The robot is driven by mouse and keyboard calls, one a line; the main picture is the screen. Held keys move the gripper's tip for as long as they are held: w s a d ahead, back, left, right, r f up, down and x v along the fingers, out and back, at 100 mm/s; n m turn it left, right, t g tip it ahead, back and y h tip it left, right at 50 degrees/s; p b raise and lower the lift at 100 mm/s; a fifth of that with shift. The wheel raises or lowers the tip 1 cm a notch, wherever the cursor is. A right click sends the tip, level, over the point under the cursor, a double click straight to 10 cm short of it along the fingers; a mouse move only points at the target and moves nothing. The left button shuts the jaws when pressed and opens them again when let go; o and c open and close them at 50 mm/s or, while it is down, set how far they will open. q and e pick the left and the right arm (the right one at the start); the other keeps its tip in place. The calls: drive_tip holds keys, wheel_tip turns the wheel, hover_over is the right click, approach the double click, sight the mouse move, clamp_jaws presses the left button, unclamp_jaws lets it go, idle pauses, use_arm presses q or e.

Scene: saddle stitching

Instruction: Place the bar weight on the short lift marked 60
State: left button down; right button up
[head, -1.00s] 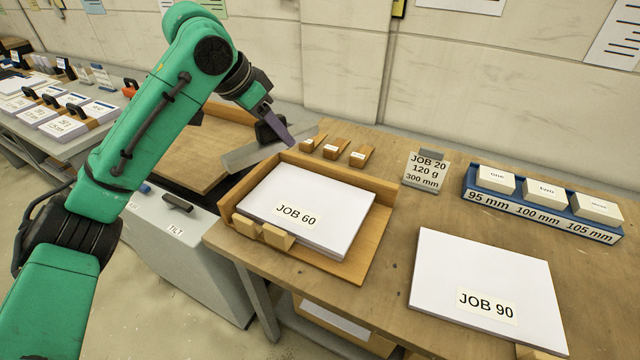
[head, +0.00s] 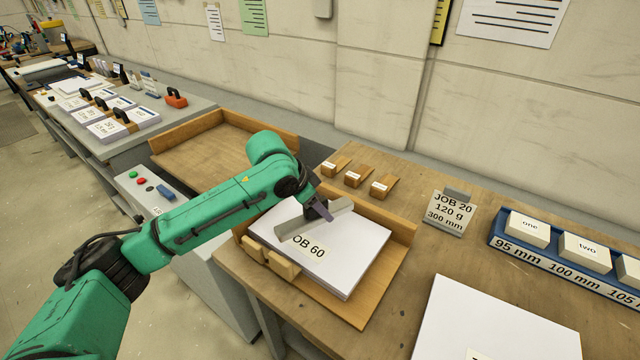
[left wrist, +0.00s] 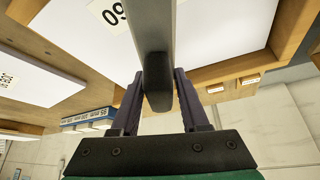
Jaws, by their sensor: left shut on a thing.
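The bar weight (head: 305,221) is a grey metal bar with a dark grip. My left gripper (head: 322,208) is shut on its dark grip; the grip also shows between the fingers in the left wrist view (left wrist: 158,85). The bar is over the white paper stack marked JOB 60 (head: 345,248), across its upper left part and partly covering the label. I cannot tell whether the bar touches the paper. The stack lies in a wooden tray (head: 400,230) with low walls and two wooden blocks (head: 270,258) at its front left. My right gripper is not in view.
A JOB 90 stack (head: 500,325) lies at the right front. Small wooden wedges (head: 358,175) lie behind the tray. An empty wooden tray (head: 205,155) is at the left.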

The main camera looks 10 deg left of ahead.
sight(319, 222)
use_arm(q)
wheel_tip(319, 222, down, 3)
drive_tip(key=shift+s+a+f+p, duration=0.1)
drive_tip(key=shift+p, duration=0.2)
drive_tip(key=shift+f, duration=0.55)
drive_tip(key=shift+c, duration=2)
unclamp_jaws()
drive_tip(key=shift+f, duration=0.1)
drive_tip(key=shift+s, duration=0.15)
drive_tip(key=b+v, duration=0.1)
drive_tip(key=v, duration=1.1)
drive_tip(key=shift+b, duration=0.3)
